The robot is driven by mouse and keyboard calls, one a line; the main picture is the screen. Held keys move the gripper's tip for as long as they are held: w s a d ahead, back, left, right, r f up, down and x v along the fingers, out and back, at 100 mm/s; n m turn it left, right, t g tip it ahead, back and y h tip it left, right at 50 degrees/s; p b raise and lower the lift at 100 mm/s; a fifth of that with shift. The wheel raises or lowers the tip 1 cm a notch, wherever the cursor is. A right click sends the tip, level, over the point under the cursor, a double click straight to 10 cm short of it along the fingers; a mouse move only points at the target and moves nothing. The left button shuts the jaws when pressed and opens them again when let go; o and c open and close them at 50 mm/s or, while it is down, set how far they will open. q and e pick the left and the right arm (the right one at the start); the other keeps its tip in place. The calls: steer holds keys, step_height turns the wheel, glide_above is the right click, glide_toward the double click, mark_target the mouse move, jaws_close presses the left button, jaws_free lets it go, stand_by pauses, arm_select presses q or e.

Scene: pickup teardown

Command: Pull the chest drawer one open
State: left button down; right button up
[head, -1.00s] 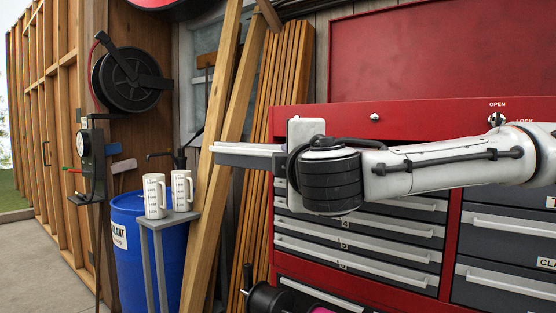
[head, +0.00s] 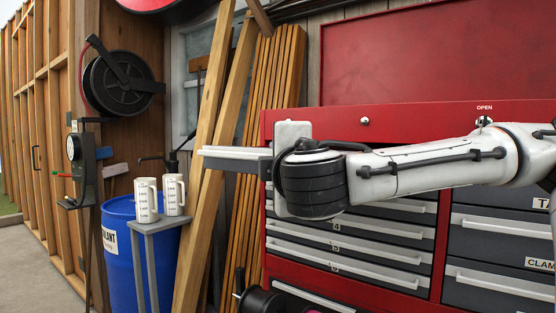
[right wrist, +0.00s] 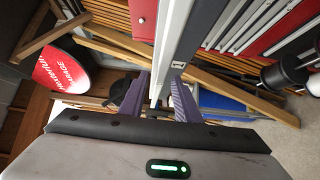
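The red tool chest (head: 300,122) stands at the right in the head view. A pale and dark-grey slab, which looks like chest drawer one (head: 236,153), juts out left past the chest's edge near the top, partly open. Its right part is hidden behind my right arm. In the right wrist view its long grey front (right wrist: 183,35) runs up from the fingers. My right gripper (right wrist: 160,88) has its purple fingers on both sides of the pale handle edge and seems shut on it. My left gripper is in neither view.
Lower drawers (head: 345,244) look shut. Left of the chest are leaning planks (head: 207,130) and a blue barrel (head: 122,255). Two white jugs (head: 146,200) stand on a small grey stand (head: 152,227). A black reel (head: 258,302) sits low by the chest.

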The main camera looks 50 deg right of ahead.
steer(key=v, duration=1)
steer(key=shift+b, duration=0.4)
